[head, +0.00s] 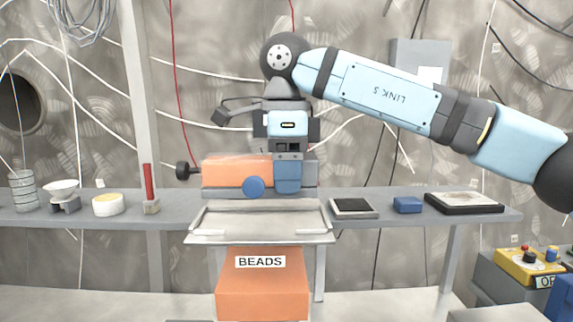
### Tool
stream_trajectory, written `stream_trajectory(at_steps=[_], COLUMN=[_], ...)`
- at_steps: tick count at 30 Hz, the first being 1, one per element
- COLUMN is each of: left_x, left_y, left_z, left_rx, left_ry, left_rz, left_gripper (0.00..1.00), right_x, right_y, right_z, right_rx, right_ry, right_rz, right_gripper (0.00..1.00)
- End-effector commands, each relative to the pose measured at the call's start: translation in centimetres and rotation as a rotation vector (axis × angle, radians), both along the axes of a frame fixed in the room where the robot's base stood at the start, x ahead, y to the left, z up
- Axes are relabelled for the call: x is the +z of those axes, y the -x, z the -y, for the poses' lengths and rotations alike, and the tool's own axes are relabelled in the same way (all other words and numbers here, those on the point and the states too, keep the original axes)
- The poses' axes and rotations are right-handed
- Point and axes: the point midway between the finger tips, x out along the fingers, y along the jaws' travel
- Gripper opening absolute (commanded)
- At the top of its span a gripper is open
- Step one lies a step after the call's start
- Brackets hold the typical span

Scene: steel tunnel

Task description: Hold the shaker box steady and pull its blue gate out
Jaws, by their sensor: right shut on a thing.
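The shaker box (228,172), orange above a grey lower band, is at the middle of the shelf, just behind a metal tray. A round blue knob (253,187) is on its front; I cannot tell whether this is part of the blue gate, and no gate plate is clearly seen. A black knob (184,170) sticks out at the box's left end. My right gripper (288,187) comes down from above over the right part of the box and is shut on it. The gripper hides part of the box's front. My left gripper is out of view.
The metal tray (260,239) sits above an orange bin (262,297) labelled BEADS. On the grey shelf (380,224) are a small flat device (353,208), a blue block (408,205) and a black-framed tray (464,209) at right. A red stick in a stand (150,207) is at left.

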Motion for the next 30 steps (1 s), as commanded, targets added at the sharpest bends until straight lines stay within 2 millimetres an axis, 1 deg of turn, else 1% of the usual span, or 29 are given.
stream_trajectory(at_steps=[1, 6, 12, 30], left_x=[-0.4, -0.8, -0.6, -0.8], left_y=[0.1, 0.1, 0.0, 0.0], left_z=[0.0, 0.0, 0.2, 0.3], left_rx=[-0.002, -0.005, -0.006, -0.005], left_ry=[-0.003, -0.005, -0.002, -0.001], left_rz=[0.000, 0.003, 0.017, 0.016], left_gripper=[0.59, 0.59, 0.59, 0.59], right_x=[-0.6, -1.9, -3.3, -3.7], right_y=[0.0, 0.0, 0.0, 0.0], right_z=[0.0, 0.0, 0.0, 0.0], right_rx=[0.000, 0.000, 0.001, 0.000], right_ry=[-0.001, -0.001, -0.002, -0.002], right_rz=[0.000, 0.000, 0.000, 0.000], right_gripper=[0.29, 0.29, 0.29, 0.29])
